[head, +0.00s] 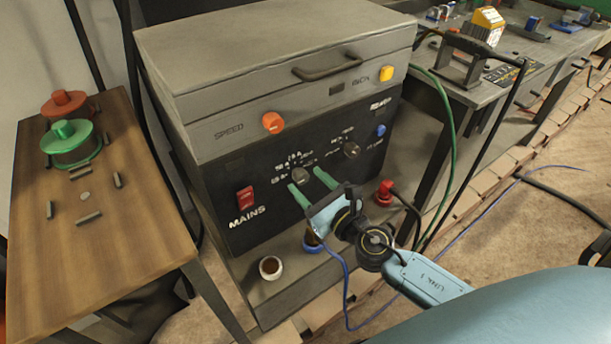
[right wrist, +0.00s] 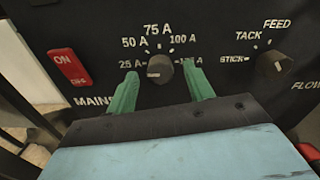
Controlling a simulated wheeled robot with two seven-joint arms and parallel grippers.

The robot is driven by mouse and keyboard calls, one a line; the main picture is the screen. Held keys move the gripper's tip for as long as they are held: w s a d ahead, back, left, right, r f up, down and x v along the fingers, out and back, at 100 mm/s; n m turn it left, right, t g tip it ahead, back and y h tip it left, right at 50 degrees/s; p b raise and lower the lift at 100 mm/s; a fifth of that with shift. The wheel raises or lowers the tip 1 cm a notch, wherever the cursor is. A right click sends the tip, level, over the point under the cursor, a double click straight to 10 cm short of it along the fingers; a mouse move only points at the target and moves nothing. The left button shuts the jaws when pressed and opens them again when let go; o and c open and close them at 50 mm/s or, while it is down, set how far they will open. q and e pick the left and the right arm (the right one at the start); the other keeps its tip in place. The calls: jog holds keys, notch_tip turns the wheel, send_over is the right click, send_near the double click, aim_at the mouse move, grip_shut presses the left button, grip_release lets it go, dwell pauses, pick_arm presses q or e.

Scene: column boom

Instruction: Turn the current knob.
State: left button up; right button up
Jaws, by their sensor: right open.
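The current knob (right wrist: 160,68) is a dark round knob on the black front panel, ringed by marks from 25 A to beyond 100 A. Its pale pointer mark is on the left side, toward 25 A. In the head view the current knob (head: 300,174) shows just behind the green fingertips. My right gripper (head: 305,179) is open, its fingers pointing at the panel. In the right wrist view the right gripper (right wrist: 160,77) has one green finger on each side of the knob, with gaps between. My left gripper is not in view.
A red MAINS switch (head: 245,199) is left of the knob and a mode knob (head: 351,149) is right of it. A white cup (head: 270,268) and a red-capped object (head: 385,192) stand on the shelf below. A wooden table (head: 130,225) is at left.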

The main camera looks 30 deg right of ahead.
jog(key=shift+w+a, duration=0.2)
jog(key=shift+w, duration=0.7)
jog(key=c, duration=1)
jog(key=shift+o, duration=0.2)
